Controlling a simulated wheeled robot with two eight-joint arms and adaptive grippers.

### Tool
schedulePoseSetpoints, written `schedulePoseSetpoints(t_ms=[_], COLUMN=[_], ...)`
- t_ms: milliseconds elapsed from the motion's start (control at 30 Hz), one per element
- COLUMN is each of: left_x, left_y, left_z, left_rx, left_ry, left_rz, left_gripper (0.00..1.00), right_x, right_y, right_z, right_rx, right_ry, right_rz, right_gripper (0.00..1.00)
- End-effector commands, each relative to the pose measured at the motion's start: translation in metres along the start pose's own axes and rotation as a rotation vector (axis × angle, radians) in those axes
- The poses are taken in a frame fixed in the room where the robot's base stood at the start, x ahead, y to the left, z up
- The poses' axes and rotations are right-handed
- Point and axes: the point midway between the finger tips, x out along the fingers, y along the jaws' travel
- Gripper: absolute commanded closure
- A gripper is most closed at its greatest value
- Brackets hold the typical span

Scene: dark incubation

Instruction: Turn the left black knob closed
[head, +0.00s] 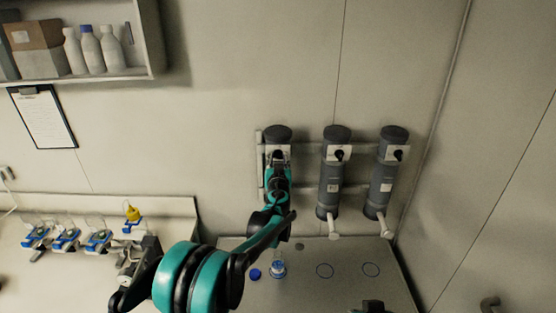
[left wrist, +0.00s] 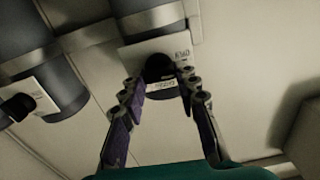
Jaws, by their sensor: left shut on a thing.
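The left black knob (left wrist: 158,68) sits on a white plate (left wrist: 158,52) with lettering, on the leftmost dark grey cylinder (head: 277,134). My left gripper (left wrist: 160,76) is shut on the knob, one finger on each side. In the head view my left gripper (head: 277,160) reaches up to this plate and mostly hides the knob. The lettering beside the knob is partly covered and hard to read. A dark part at the bottom edge of the head view may be my right gripper (head: 372,306), and its fingers cannot be made out.
Two similar cylinders with black knobs, the middle (head: 339,154) and right (head: 398,154), stand to the right. Below, a small clear bottle (head: 278,269) and a blue cap (head: 254,274) are on the bench (head: 345,253). Blue-based flasks (head: 97,240) stand at left.

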Motion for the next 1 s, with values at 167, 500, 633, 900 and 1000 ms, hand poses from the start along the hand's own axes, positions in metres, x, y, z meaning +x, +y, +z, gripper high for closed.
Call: schedulePoseSetpoints(t_ms=[167,500,633,900,1000], left_x=[0.000,0.000,0.000,0.000,0.000], left_y=[0.001,0.002,0.003,0.004,0.004], left_z=[0.002,0.003,0.003,0.003,0.003], left_rx=[0.096,0.397,0.521,0.777,0.872], left_ry=[0.000,0.000,0.000,0.000,0.000], left_rz=[0.000,0.000,0.000,0.000,0.000], left_gripper=[0.98,0.98,0.98,0.98,0.98], right_x=[0.008,0.025,0.030,0.040,0.043], right_y=[0.000,0.000,0.000,0.000,0.000], right_z=[0.006,0.018,0.022,0.029,0.031], right_rx=[0.000,0.000,0.000,0.000,0.000], right_ry=[0.000,0.000,0.000,0.000,0.000], right_rz=[0.000,0.000,0.000,0.000,0.000], right_gripper=[1.00,1.00,1.00,1.00,1.00])
